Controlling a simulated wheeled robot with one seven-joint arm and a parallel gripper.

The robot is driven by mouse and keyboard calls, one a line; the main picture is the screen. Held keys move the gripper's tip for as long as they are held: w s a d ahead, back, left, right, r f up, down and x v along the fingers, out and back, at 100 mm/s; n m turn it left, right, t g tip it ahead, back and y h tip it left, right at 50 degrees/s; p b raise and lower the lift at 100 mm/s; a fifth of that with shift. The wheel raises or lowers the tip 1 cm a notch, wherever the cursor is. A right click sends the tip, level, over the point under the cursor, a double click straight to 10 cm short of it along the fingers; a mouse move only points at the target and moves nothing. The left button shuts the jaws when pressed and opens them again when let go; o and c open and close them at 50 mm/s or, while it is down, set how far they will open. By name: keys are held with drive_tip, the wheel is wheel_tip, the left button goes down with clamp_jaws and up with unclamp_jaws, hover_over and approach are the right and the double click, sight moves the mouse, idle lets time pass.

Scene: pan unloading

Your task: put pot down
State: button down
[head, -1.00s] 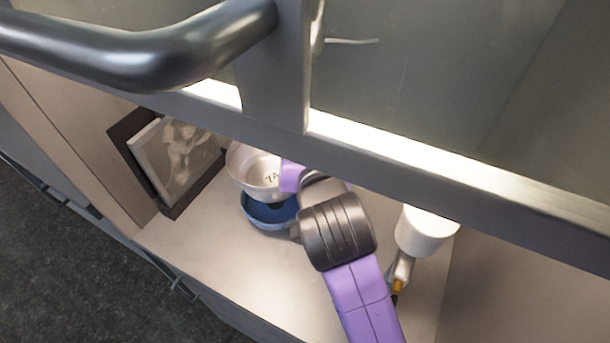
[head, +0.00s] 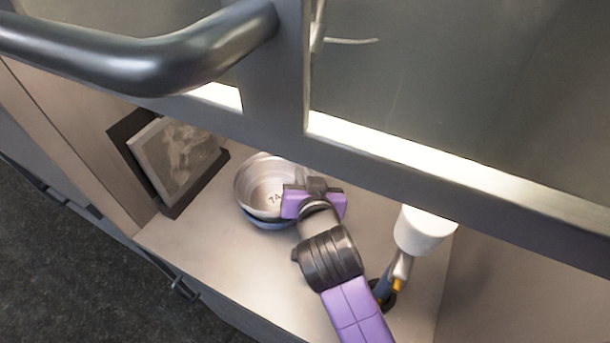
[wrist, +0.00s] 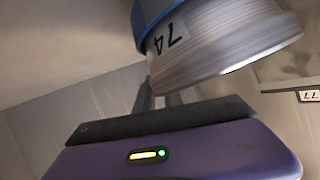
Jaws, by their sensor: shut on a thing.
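The pot (head: 262,184) is a pale metal vessel with a "74" label inside its rim area, in the middle of the head view. It sits right over a blue bowl (head: 262,222), which shows only as a thin edge beneath it. My gripper (head: 291,203) is at the pot's right side and shut on it; the fingertips are mostly hidden in the head view. In the wrist view the fingers (wrist: 160,97) reach toward the pot (wrist: 220,45), with the blue bowl (wrist: 155,10) seen against it. I cannot tell whether the pot rests fully on the bowl.
A framed picture (head: 178,158) leans at the cabinet's left wall. A white cylinder (head: 424,230) stands right of my arm. A large dark handle and door frame (head: 150,60) cross the upper foreground. The shelf (head: 215,240) is clear in front of the pot.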

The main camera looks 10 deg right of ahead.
drive_tip(key=c, duration=1.4)
unclamp_jaws()
drive_tip(key=shift+f, duration=0.1)
drive_tip(key=shift+r, duration=0.3)
drive_tip(key=b+v, duration=0.1)
drive_tip(key=v, duration=1.1)
drive_tip(key=shift+f, duration=0.1)
